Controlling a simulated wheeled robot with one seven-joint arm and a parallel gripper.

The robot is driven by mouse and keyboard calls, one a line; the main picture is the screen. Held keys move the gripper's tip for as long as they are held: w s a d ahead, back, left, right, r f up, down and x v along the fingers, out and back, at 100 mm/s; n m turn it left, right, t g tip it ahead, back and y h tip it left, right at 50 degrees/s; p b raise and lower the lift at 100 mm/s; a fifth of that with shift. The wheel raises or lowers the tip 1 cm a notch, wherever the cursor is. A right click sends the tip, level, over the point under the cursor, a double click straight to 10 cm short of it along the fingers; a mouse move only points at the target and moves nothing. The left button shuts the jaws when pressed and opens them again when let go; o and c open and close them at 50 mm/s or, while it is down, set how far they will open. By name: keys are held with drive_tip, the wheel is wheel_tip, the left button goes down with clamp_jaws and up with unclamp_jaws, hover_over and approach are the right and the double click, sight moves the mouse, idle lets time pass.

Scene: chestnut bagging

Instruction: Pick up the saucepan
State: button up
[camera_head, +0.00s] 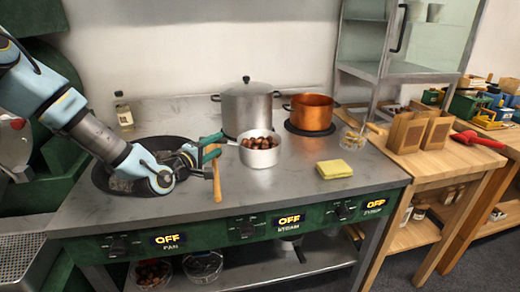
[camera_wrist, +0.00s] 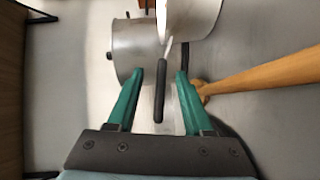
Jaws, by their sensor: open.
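The saucepan (camera_head: 260,158) is a small pale metal pan filled with brown chestnuts (camera_head: 260,142). It stands on the worktop, right of my gripper (camera_head: 212,147), with its handle pointing left towards the gripper. In the wrist view the saucepan's pale wall (camera_wrist: 190,18) shows at the top. Its dark handle (camera_wrist: 160,92) appears between the two green fingers of my gripper (camera_wrist: 171,70), nearer the left finger. The fingers are apart, and I see no clear contact with the handle.
A lidded steel pot (camera_head: 247,108) and a copper pot (camera_head: 313,112) stand behind. A wooden handle (camera_head: 217,182) rises close beside my gripper; it also shows in the wrist view (camera_wrist: 260,74). A dark pan (camera_head: 102,180) sits under my arm. A yellow sponge (camera_head: 334,169) lies right.

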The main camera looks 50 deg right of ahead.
sight(221, 142)
drive_tip(key=p+x, duration=0.2)
drive_tip(key=x, duration=0.2)
drive_tip(key=shift+s, duration=0.1)
drive_tip(key=shift+d+f, duration=0.2)
drive_tip(key=shift+d, duration=0.25)
drive_tip(key=shift+c, duration=0.3)
clamp_jaws()
drive_tip(key=shift+r, duration=0.1)
idle(0.4)
drive_tip(key=shift+r, duration=0.1)
